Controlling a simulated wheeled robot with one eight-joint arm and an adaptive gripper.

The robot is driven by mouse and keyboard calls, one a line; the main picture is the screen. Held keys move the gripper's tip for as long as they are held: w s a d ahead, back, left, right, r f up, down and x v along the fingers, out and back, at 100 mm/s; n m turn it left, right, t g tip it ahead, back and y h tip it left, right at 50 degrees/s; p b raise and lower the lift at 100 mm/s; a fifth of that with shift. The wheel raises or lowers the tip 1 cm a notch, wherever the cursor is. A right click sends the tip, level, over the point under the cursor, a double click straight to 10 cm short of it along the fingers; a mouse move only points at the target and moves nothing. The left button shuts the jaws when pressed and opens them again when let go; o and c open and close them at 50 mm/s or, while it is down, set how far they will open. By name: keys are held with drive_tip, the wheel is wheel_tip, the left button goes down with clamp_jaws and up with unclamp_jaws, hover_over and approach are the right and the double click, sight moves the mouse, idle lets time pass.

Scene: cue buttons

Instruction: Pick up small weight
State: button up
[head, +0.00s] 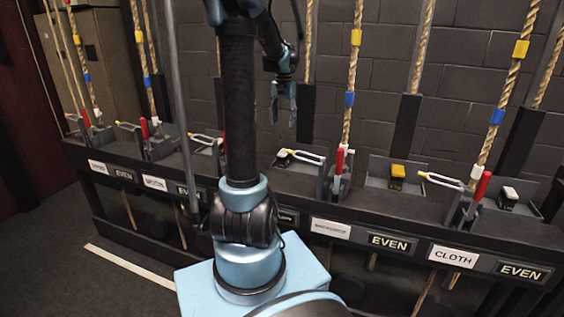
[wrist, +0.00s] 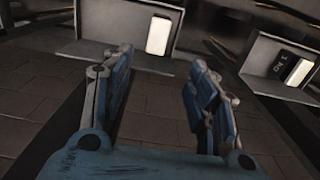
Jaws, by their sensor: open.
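Small blocks that look like weights sit in grey trays along the rail: a dark one with a white top (head: 284,158), one with a yellow top (head: 397,174) and one with a white top (head: 508,197). I cannot tell which is the small weight. My gripper (head: 283,112) is open and empty, hanging above the rail, apart from the blocks. In the wrist view, the open fingers (wrist: 160,68) point towards a tray holding a pale-faced block (wrist: 159,35). A second block (wrist: 298,72), dark with a pale part and a marking, sits in another tray at right.
The dark rail (head: 330,208) carries red-handled levers (head: 340,160), pale U-shaped loops and upright ropes (head: 355,60) with yellow and blue bands. Labels such as EVEN and CLOTH (head: 453,256) line its front. A brick wall stands behind. Floor is open at left.

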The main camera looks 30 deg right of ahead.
approach(283, 152)
drive_tip(key=f, duration=0.5)
drive_tip(key=shift+w+d+f, duration=0.1)
drive_tip(key=shift+w+d, duration=0.2)
drive_tip(key=shift+w, duration=0.1)
drive_tip(key=shift+s+a+f, duration=0.1)
drive_tip(key=shift+s+f, duration=0.05)
drive_tip(key=shift+f, duration=1.3)
drive_tip(key=shift+s+f, duration=0.1)
drive_tip(key=shift+f, duration=1.35)
clamp_jaws()
